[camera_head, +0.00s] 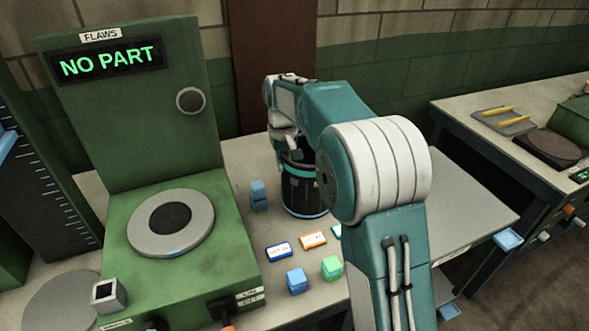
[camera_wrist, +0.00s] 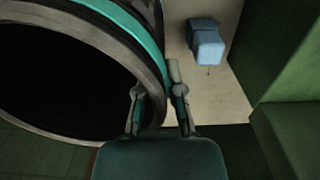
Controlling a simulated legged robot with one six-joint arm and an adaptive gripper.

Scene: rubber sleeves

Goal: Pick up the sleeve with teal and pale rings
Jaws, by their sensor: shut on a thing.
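The sleeve (camera_head: 303,188) is a wide dark cylinder with a teal ring near its top and a pale blue ring near its base. It stands upright on the bench, partly hidden by my arm in the head view. In the wrist view its open mouth, rim and teal band (camera_wrist: 135,28) fill the upper left. My gripper (camera_wrist: 157,92) is shut on the sleeve's wall at the rim, with one finger inside and one outside. In the head view the fingertips are mostly hidden behind my arm.
Two stacked blue blocks (camera_head: 258,196) stand just left of the sleeve. Small cards (camera_head: 278,250), a blue cube (camera_head: 296,281) and a green cube (camera_head: 332,268) lie in front. A green machine (camera_head: 130,110) reading "NO PART" stands left. The bench's right part (camera_head: 465,200) is clear.

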